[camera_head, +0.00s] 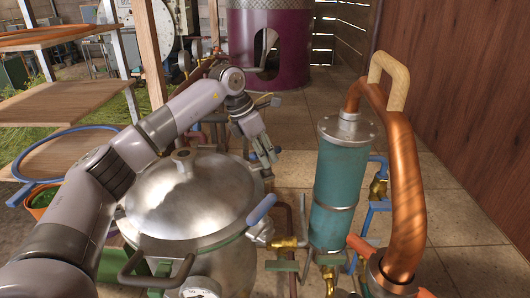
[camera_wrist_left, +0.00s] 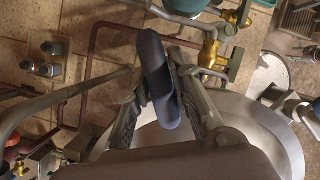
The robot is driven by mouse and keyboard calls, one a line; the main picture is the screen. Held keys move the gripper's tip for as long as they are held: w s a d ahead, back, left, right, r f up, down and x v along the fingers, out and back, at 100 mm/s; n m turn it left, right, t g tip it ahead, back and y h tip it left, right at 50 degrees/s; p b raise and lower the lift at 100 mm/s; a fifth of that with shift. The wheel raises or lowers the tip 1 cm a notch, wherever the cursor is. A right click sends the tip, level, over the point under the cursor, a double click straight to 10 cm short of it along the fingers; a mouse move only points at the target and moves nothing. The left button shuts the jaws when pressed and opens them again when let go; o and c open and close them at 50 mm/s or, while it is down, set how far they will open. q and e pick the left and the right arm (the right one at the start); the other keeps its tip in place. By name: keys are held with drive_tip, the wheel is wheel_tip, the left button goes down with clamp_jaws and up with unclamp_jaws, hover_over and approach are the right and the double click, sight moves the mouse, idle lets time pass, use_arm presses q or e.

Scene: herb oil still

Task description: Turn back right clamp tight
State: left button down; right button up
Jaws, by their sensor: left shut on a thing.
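The metal still pot stands in the head view with its domed lid (camera_head: 190,198) on top. My left gripper (camera_head: 266,152) reaches over the lid to its back right edge, fingers pointing down. In the left wrist view, my left gripper (camera_wrist_left: 160,100) is shut on the blue handle of the back right clamp (camera_wrist_left: 152,55), which lies between its two fingers. In the head view the fingers mostly hide this clamp. Another clamp, with a blue handle (camera_head: 262,209), sits at the front right of the lid. My right gripper is not in view.
A teal condenser cylinder (camera_head: 338,190) and a thick copper pipe (camera_head: 405,190) stand to the right of the pot. Brass valves (camera_head: 285,243) and thin pipes lie between. Wooden shelves (camera_head: 68,102) are at left, a purple drum (camera_head: 268,45) behind.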

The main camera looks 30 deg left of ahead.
use_arm(q)
drive_tip(key=shift+r, duration=0.1)
drive_tip(key=c, duration=1.5)
unclamp_jaws()
drive_tip(key=shift+o, duration=0.2)
drive_tip(key=v, duration=1.2)
